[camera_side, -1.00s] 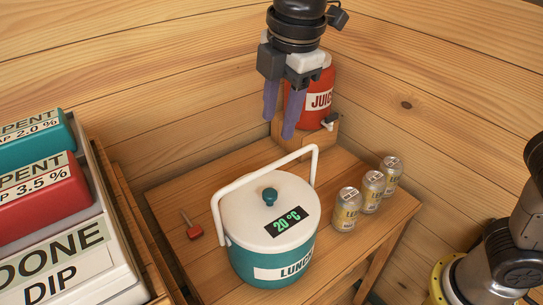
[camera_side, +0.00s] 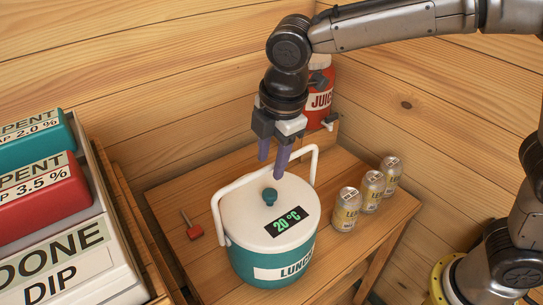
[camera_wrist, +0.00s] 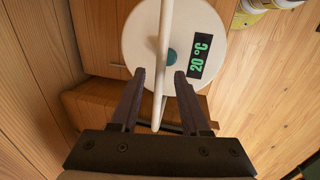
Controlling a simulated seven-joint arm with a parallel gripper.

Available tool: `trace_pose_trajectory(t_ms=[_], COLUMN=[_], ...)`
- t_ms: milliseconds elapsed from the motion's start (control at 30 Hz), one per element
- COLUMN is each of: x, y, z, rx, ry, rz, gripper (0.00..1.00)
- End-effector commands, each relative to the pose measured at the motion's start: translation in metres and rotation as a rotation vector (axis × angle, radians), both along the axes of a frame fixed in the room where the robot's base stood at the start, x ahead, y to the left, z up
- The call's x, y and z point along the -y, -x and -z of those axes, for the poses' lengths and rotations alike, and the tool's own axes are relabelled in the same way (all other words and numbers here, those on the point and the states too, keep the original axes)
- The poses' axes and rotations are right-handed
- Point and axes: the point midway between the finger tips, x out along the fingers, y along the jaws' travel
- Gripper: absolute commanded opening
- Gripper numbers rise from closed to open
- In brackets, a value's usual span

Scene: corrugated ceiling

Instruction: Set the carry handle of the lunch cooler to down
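The lunch cooler (camera_side: 268,262) stands on a small wooden table, teal with a white lid, a teal knob and a display reading 20 °C. Its white carry handle (camera_side: 217,212) stands up as an arch over the lid. My gripper (camera_side: 272,166) is above the lid at the handle's top bar, fingers pointing down, and hides part of that bar in the side view. In the wrist view the handle (camera_wrist: 163,60) runs between the two spread fingers of my open gripper (camera_wrist: 158,72). I cannot tell whether either finger touches it.
Several objects surround the cooler: three cans (camera_side: 370,190) to its right, a red juice dispenser (camera_side: 322,92) behind, and a small red-ended item (camera_side: 195,232) on the left. A white bin (camera_side: 85,255) with teal and red boxes stands at far left. Wooden walls close the back.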

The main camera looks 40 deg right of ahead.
Motion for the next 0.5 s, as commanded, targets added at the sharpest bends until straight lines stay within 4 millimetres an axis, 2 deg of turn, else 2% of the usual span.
trace_pose_trajectory(t_ms=[33, 233, 500], x=[0.0000, -0.0001, -0.0001], y=[0.0000, 0.0001, 0.0001], z=[-0.0001, -0.0003, -0.0005], rx=[0.000, 0.000, 0.000], ry=[0.000, 0.000, 0.000], rz=[0.000, 0.000, 0.000], gripper=[0.37, 0.01, 0.00])
